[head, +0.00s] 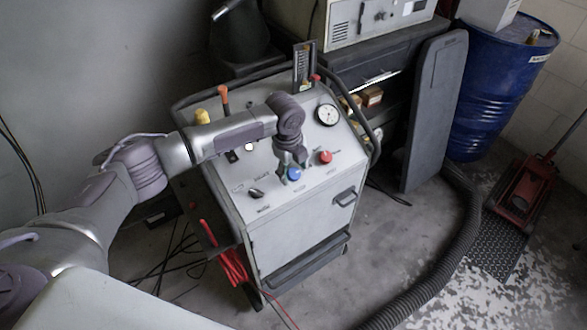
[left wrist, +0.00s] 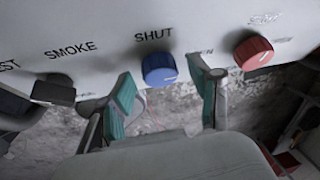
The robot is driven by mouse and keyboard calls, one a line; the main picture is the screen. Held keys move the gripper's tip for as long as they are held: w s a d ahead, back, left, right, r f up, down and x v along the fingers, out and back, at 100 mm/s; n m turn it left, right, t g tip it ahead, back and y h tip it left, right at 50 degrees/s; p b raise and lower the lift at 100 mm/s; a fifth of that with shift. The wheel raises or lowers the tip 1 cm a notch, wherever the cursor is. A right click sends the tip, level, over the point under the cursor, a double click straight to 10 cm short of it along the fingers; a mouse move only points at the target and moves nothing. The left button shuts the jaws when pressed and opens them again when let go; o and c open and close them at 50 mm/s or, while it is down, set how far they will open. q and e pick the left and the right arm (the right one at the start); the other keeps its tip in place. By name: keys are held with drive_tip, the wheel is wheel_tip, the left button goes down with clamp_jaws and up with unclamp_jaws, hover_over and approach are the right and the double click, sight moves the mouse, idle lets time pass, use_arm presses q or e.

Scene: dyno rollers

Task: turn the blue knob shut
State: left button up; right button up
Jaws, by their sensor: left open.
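The blue knob (head: 294,174) sits on the sloped top panel of the grey cabinet (head: 300,232). In the left wrist view the blue knob (left wrist: 159,69) is under the word SHUT, with its side ridges visible. My left gripper (head: 293,168) reaches down over the knob from above. In the left wrist view my left gripper (left wrist: 165,95) is open, with one teal-padded finger on each side of the knob. A gap shows between each finger and the knob. My right gripper is not in view.
A red knob (head: 325,157) is right of the blue one, and a black switch (head: 255,193) is left of it. A gauge (head: 327,115) stands behind. A blue drum (head: 498,85), a dark upright panel (head: 436,110) and a thick hose (head: 455,250) are at right.

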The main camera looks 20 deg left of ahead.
use_arm(q)
drive_tip(key=shift+f, duration=0.2)
drive_tip(key=c, duration=1.1)
drive_tip(key=shift+c, duration=0.2)
